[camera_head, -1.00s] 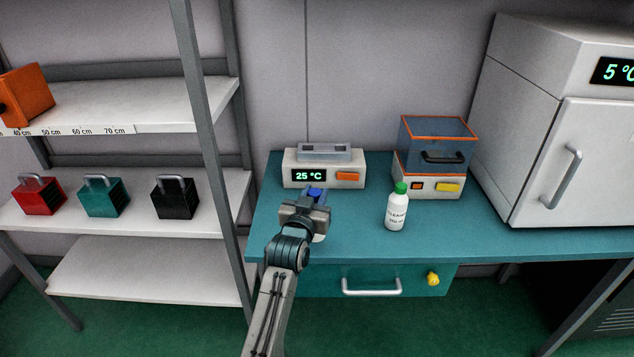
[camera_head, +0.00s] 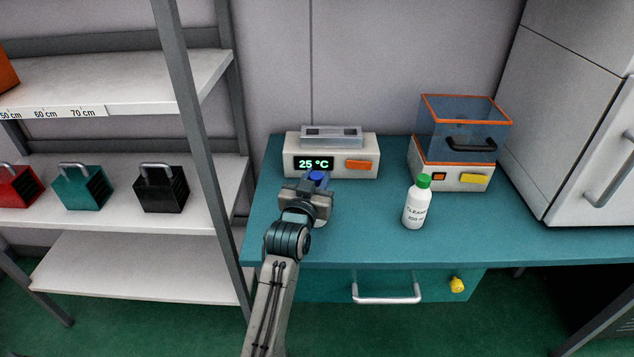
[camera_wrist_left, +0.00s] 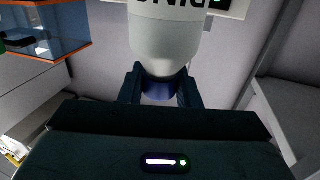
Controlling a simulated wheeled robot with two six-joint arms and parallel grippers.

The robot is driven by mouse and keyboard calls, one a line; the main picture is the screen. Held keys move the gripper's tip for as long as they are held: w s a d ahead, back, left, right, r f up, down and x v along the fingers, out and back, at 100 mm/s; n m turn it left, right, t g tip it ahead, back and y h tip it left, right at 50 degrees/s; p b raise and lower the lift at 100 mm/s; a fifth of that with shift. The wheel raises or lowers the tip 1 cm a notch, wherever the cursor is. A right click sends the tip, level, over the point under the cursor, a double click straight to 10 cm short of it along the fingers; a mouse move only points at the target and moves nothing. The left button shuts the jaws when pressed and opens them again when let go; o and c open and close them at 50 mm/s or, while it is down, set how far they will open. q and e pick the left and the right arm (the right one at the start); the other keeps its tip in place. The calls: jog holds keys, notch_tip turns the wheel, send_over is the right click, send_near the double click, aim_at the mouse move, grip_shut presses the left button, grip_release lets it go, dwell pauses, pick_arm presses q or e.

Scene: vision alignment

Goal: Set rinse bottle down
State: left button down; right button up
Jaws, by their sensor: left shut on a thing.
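My left gripper (camera_head: 316,184) is shut on the rinse bottle, around its blue neck or cap, over the left part of the teal bench (camera_head: 371,223). In the head view the blue cap (camera_head: 318,177) shows between the fingers and the gripper hides most of the white body. In the left wrist view the white body (camera_wrist_left: 165,40) with part of dark lettering fills the top middle, and the fingers (camera_wrist_left: 160,88) flank the blue part. I cannot tell whether the bottle's base touches the bench. My right gripper is out of view.
A heater reading 25 °C (camera_head: 362,149) stands behind the gripper. A green-capped cleaner bottle (camera_head: 414,212) stands to the right, before an orange-rimmed clear box unit (camera_head: 448,178). A shelf rack (camera_head: 178,60) is at the left. Bench between gripper and cleaner bottle is clear.

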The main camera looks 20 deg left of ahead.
pick_arm(q)
jog(key=shift+w, duration=0.1)
jog(key=shift+s+r, duration=0.1)
jog(key=shift+s, duration=0.15)
jog(key=c, duration=1.1)
grip_release()
jog(key=shift+f, duration=0.2)
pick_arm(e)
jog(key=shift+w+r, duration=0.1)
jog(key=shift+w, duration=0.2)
pick_arm(q)
jog(key=shift+r, duration=0.1)
